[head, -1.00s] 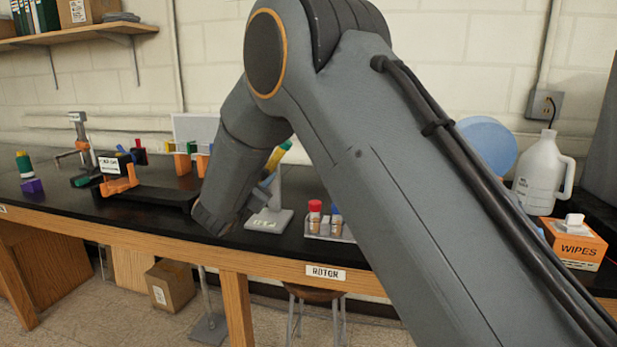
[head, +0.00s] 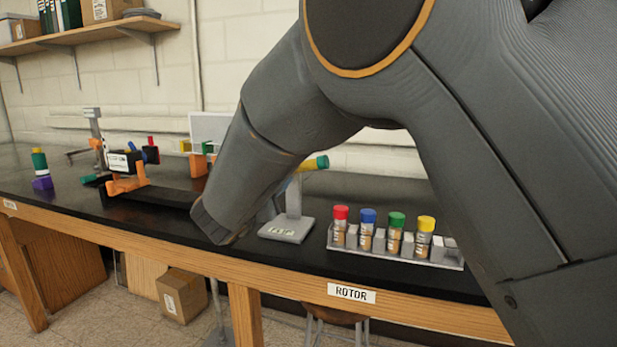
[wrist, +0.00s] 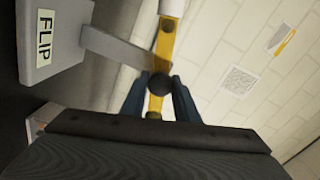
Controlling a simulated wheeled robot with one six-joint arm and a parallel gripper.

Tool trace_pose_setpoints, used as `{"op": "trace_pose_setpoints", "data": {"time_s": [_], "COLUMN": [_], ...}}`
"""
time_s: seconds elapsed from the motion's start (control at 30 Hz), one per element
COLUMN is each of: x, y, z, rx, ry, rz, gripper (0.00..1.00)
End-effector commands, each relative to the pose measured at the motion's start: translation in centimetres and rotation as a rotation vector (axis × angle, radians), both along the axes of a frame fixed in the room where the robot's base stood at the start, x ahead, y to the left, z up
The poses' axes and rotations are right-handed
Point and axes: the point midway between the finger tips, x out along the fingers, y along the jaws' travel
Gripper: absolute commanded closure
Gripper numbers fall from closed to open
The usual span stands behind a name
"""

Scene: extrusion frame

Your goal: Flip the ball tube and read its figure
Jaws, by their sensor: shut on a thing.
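The ball tube shows a green end cap and a yellow band (head: 313,163) at the top of a pale grey stand (head: 293,205) in the head view. The rest of it is hidden behind my arm. In the wrist view the tube is a yellow bar (wrist: 165,45) with a dark round knob. My gripper (wrist: 159,88) has one dark finger on each side of the yellow bar and is shut on it. The stand (wrist: 60,45) carries a FLIP label and its arm reaches to the tube. The tube's figure cannot be read.
A black track with an orange cart (head: 127,183) lies to the left. A purple block (head: 42,184) stands further left.

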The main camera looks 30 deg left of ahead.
Motion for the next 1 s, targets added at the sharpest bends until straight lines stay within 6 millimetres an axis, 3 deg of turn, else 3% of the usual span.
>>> {"op": "trace_pose_setpoints", "data": {"time_s": [0.5, 0.53, 0.6, 1.0], "x": [-0.73, -0.72, -0.70, -1.25], "y": [0.69, 0.69, 0.67, 0.59], "z": [-0.03, -0.03, -0.03, -0.03], "rx": [0.019, 0.019, 0.019, 0.019], "ry": [0.003, 0.003, 0.003, 0.003], "rz": [0.012, 0.012, 0.012, 0.012], "gripper": [1.00, 0.69, 0.57, 0.55]}}
